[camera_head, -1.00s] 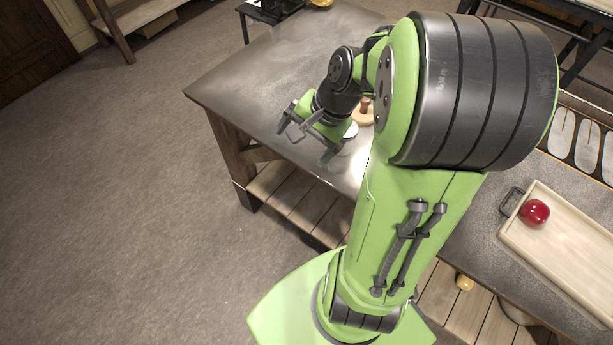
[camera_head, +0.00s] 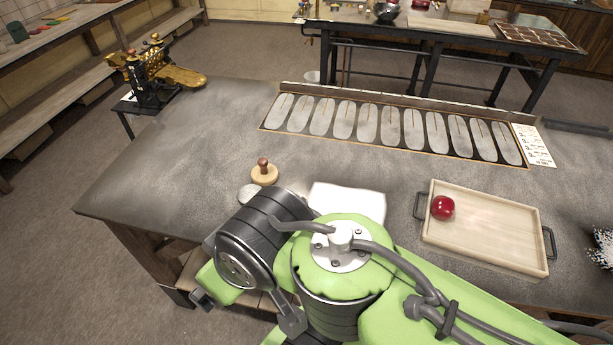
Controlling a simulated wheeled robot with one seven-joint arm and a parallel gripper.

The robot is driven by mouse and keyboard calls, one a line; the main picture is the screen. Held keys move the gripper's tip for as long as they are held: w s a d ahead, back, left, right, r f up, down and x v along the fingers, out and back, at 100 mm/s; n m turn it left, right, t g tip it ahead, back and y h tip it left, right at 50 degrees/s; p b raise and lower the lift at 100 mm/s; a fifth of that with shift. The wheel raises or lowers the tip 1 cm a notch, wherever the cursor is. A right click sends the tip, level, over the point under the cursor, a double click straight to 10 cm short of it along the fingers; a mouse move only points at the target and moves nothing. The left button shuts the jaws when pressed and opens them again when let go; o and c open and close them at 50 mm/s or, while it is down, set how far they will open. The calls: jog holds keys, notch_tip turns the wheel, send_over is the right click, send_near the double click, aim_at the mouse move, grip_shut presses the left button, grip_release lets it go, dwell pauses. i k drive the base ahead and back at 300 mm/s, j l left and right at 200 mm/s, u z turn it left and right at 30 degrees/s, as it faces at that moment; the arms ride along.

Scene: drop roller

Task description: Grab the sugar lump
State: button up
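A glossy red rounded lump (camera_head: 443,208), the likeliest sugar lump, lies in the left end of a pale wooden tray (camera_head: 487,258) on the grey worktable. My gripper (camera_head: 203,299) shows only as a small dark part at the lower left, beyond the table's front edge. My own arm hides most of it, and its opening cannot be made out. It is well to the left of the red lump and apart from it.
A white sheet or slab (camera_head: 348,202) lies behind my arm. A wooden hand press (camera_head: 264,173) and a small pale disc stand left of it. A long moulded panel (camera_head: 390,128) lies along the back. A black-and-gold roller machine (camera_head: 150,78) stands at the far left. The table's left part is clear.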

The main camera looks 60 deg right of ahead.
aim_at(443, 207)
jog(key=z, duration=3.2)
jog(key=i+l+u, duration=0.1)
jog(key=l+u, duration=0.2)
jog(key=u, duration=0.15)
jog(key=i+l+u, duration=0.1)
jog(key=l+u, duration=0.2)
jog(key=u, duration=0.15)
jog(key=l+u, duration=0.3)
jog(key=u, duration=0.15)
jog(key=l+u, duration=0.45)
jog(key=k+l+u, duration=0.15)
jog(key=u, duration=0.3)
jog(key=k+l+u, duration=0.1)
jog(key=l+u, duration=0.2)
jog(key=u, duration=0.15)
